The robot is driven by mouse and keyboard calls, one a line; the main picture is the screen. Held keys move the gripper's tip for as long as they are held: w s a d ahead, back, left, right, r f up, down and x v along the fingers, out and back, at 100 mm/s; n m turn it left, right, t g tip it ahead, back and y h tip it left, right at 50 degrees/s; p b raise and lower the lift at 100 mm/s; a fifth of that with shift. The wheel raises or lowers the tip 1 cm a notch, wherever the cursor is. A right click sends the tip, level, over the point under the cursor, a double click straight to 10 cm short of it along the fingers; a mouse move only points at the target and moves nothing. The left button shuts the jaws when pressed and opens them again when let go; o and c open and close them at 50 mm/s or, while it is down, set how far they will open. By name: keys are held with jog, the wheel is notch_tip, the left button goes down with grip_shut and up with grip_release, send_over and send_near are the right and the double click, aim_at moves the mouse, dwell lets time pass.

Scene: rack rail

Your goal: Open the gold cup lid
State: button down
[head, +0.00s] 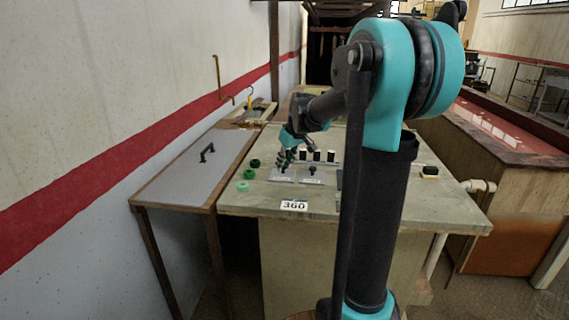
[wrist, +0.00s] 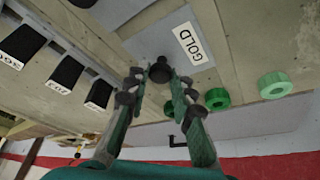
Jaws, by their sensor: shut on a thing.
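The gold cup lid is a flat grey plate (wrist: 152,43) with a white "GOLD" label (wrist: 192,45) and a black knob (wrist: 158,70). In the head view this plate (head: 281,176) lies on the bench top, partly under my gripper (head: 285,163). In the wrist view the two fingers of my gripper (wrist: 159,80) stand either side of the knob and are shut on it. The lid looks flat on the bench; I cannot tell whether it is raised at all.
A similar plate (head: 312,176) lies just right, with several black blocks (head: 317,156) behind. Green round pieces (head: 249,174) stand at the left bench edge. A lower table with a black handle (head: 207,152) adjoins on the left.

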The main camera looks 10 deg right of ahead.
jog(key=s, duration=0.2)
jog(key=s+a, duration=0.1)
jog(key=s, duration=0.2)
jog(key=s+a, duration=0.1)
jog(key=s, duration=0.1)
jog(key=shift+s+a, duration=0.2)
jog(key=c, duration=1.3)
grip_release()
jog(key=shift+r, duration=0.15)
jog(key=v, duration=1.1)
jog(key=shift+r, duration=0.35)
jog(key=shift+s+d, duration=0.1)
jog(key=shift+s, duration=0.1)
